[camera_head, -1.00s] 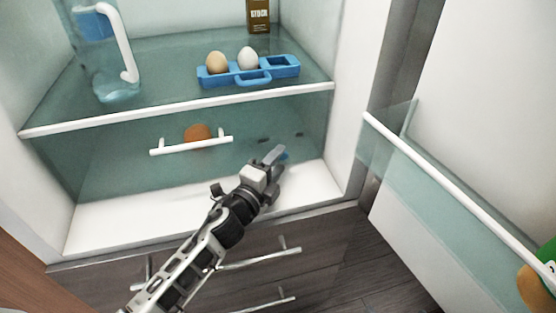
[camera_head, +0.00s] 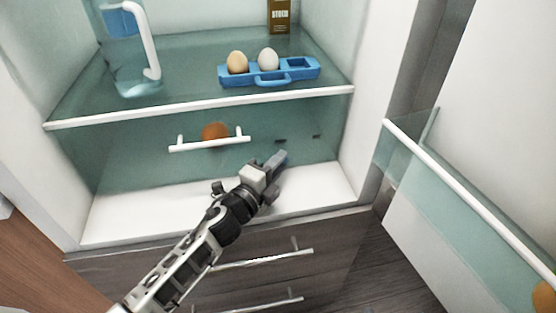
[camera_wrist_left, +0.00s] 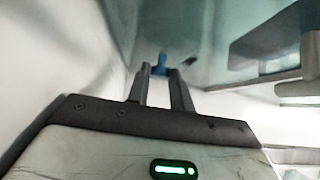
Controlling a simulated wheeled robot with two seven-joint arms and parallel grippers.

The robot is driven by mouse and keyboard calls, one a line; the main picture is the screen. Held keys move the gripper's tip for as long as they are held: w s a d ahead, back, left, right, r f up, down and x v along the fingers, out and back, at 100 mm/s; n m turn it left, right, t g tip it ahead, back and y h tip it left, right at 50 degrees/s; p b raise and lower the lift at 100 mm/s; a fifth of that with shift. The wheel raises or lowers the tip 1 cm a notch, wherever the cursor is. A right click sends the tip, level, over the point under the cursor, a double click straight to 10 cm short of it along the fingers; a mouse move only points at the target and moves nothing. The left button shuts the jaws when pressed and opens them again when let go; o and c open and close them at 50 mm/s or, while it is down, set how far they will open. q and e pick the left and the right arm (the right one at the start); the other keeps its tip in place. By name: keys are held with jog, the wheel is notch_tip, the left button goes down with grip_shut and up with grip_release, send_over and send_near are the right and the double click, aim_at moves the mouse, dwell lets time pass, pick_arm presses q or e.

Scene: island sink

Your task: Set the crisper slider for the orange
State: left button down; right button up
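The clear teal crisper drawer (camera_head: 140,170) sits under the shelf, its white bar handle (camera_head: 208,144) across the front. The orange (camera_head: 215,130) shows through behind this handle. Two small dark marks (camera_head: 281,141) are on the drawer front, to the right. My left gripper (camera_head: 279,160) is at the drawer front, just below the left mark. In the left wrist view its two fingers (camera_wrist_left: 161,72) are a little apart, with the blue slider knob (camera_wrist_left: 160,63) between their tips. In the head view the knob is mostly hidden by the fingers. My right gripper is not in view.
A blue egg holder (camera_head: 300,72) with two eggs, a clear jug (camera_head: 130,65) and a brown carton (camera_head: 279,15) stand on the shelf (camera_head: 185,106). The open door's clear bin (camera_head: 440,170) is at the right. Dark wood drawers (camera_head: 345,235) are below.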

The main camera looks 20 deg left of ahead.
pick_arm(q)
jog(key=shift+s+a, duration=0.15)
jog(key=shift+a, duration=0.25)
jog(key=c, duration=1.2)
grip_release()
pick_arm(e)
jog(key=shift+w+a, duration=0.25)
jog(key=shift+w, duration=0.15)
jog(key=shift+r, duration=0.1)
pick_arm(q)
jog(key=b+v, duration=0.1)
jog(key=v, duration=1.5)
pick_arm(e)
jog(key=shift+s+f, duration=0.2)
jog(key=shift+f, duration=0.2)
